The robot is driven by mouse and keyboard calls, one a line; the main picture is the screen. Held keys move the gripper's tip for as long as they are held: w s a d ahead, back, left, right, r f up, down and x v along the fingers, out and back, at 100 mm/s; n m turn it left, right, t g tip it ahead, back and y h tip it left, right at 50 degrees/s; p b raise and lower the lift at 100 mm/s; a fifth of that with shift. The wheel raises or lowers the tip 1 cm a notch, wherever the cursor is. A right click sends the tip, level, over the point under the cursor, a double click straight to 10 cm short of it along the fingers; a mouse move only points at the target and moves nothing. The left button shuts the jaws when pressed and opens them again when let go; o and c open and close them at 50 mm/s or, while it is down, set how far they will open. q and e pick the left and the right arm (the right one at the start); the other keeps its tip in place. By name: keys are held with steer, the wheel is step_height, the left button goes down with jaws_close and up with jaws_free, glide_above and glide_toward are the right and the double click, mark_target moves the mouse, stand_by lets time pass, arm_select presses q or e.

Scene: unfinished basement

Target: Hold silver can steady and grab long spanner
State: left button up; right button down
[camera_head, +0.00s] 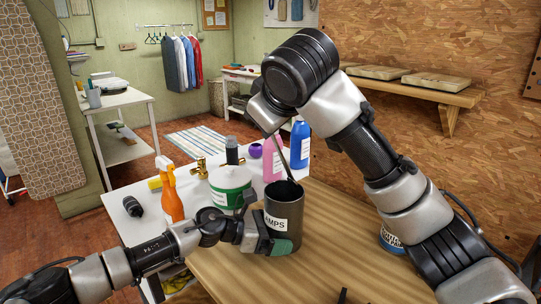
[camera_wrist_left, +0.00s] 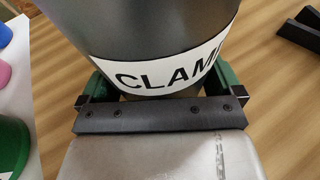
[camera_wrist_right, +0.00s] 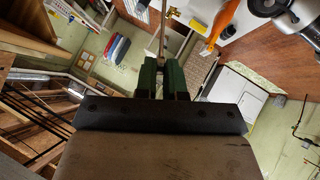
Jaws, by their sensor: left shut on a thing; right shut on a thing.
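The silver can (camera_head: 287,232), a dark grey metal cylinder with a white label, stands upright on the wooden table. Its label reads "CLAM..." in the left wrist view (camera_wrist_left: 150,30). My left gripper (camera_head: 272,244) is shut around the can's lower part, its green fingers on either side. The long spanner (camera_head: 281,152) shows as a thin grey shaft, tilted, running from below my right gripper down to the can's open mouth. My right gripper (camera_wrist_right: 162,80) is shut on the spanner, whose shaft (camera_wrist_right: 162,35) sticks out beyond the fingers. The spanner's lower end is hidden.
A white table behind holds an orange spray bottle (camera_head: 171,195), a green-and-white tub (camera_head: 230,187), a pink bottle (camera_head: 272,160) and a blue bottle (camera_head: 300,145).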

arm_select(q)
steer(key=o, duration=0.4)
steer(key=shift+c, duration=0.2)
arm_select(e)
steer(key=shift+r, duration=1.8)
